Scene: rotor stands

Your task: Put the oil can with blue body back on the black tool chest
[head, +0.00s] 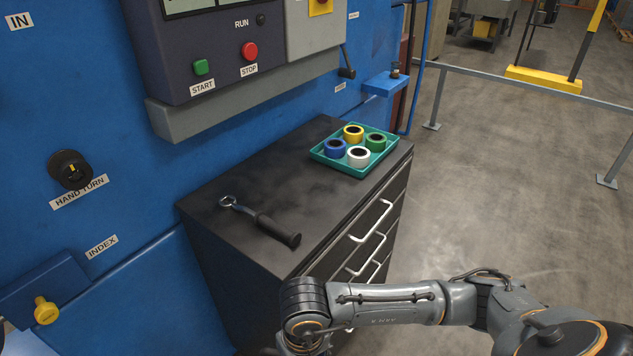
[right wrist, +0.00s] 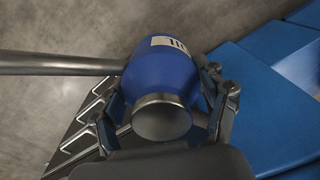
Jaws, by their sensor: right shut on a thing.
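The oil can with blue body (right wrist: 158,72) fills the middle of the right wrist view. It has a pale label, a round metal end facing the camera and a long grey tube reaching left. My right gripper (right wrist: 168,85) is shut on it, with a finger on each side. The black tool chest (head: 225,182) stands against the blue machine in the head view. Its drawer handles also show at the left of the right wrist view. In the head view my right arm crosses the lower right; its gripper and the can are out of sight there. My left gripper is not in view.
On the chest top, a teal tray (head: 337,163) holds several coloured rings at the back right, and a black-handled tool (head: 262,220) lies near the front left. Bare top lies between and around them. A machine control panel (head: 225,65) overhangs the chest's back.

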